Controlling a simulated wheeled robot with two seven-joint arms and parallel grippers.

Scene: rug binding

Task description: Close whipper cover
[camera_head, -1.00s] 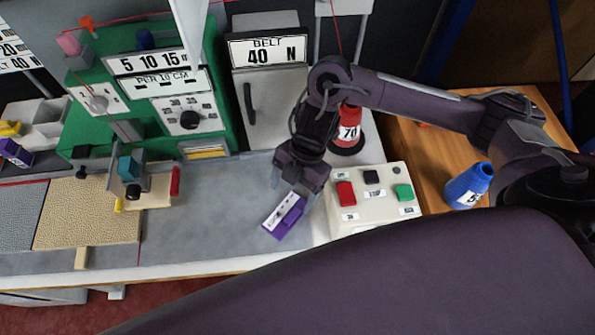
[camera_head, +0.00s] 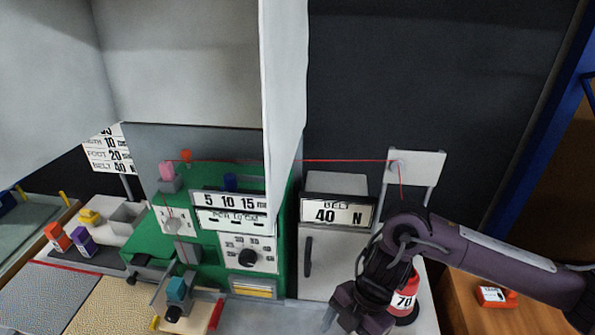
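A large pale grey hood (camera_head: 180,60), which I take to be the whipper cover, stands raised above the green machine (camera_head: 205,255). Its white side panel (camera_head: 284,85) hangs down at the right and partly hides the machine's back. Its upper part is cut off by the top of the picture. My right gripper (camera_head: 350,318) is low in the picture, in front of the grey cabinet (camera_head: 322,265) and well below and apart from the hood. Its fingertips are at the bottom edge, so their opening is unclear. My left gripper is not in view.
A red thread runs to a guide on the white stand (camera_head: 415,170) at the right. A red spool (camera_head: 404,298) stands beside my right gripper. A small unit with a teal block (camera_head: 177,291) sits before the machine. Orange (camera_head: 57,236) and purple (camera_head: 82,242) blocks lie left.

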